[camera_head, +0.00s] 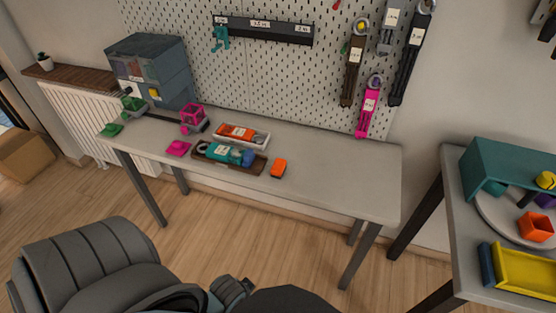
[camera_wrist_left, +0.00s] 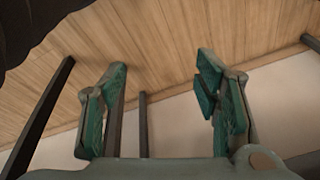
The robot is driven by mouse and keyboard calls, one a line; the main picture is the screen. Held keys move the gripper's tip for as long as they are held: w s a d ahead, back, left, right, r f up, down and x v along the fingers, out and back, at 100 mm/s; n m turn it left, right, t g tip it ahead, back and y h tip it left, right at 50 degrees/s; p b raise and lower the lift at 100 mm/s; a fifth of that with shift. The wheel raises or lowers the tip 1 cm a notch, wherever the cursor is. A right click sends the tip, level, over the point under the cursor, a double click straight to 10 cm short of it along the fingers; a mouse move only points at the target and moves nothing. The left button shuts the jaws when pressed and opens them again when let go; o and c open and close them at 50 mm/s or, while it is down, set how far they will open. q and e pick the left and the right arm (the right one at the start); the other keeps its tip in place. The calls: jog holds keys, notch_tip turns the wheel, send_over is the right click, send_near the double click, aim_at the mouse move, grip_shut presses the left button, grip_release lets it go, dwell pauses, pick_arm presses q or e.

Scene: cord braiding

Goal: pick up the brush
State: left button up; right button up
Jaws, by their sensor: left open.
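I cannot make out a brush for certain in either view. In the head view, several small items lie on the long grey table (camera_head: 340,180). A dark tray (camera_head: 257,169) there holds a teal and blue item (camera_head: 228,153). A small orange item (camera_head: 278,168) lies just right of the tray. My left gripper (camera_wrist_left: 162,75) shows in the left wrist view with its two green-padded fingers wide apart. Nothing is between them, and floor and table legs show beyond. My right gripper is not clearly in view.
A white tray with an orange item (camera_head: 240,132) sits behind the dark one. A pink cage-like item (camera_head: 193,117) and a flat pink piece (camera_head: 178,149) are to the left. The table's right half is clear. A second table (camera_head: 450,185) stands at right.

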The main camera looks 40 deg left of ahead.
pick_arm(q)
notch_tip(320, 180, up, 11)
jog(key=w, duration=0.3)
jog(key=n+t, duration=0.2)
jog(key=n, duration=0.2)
send_near(278, 165)
jog(key=b+x, duration=0.5)
jog(key=x, duration=0.5)
jog(key=shift+r+n+y, duration=0.15)
jog(key=shift+n+y, duration=0.15)
pick_arm(e)
jog(key=f, duration=0.2)
jog(key=w+f, duration=0.1)
jog(key=f, duration=0.1)
jog(key=shift+f, duration=0.35)
pick_arm(q)
jog(key=c, duration=1.2)
jog(key=shift+r, duration=0.1)
jog(key=shift+c, duration=0.2)
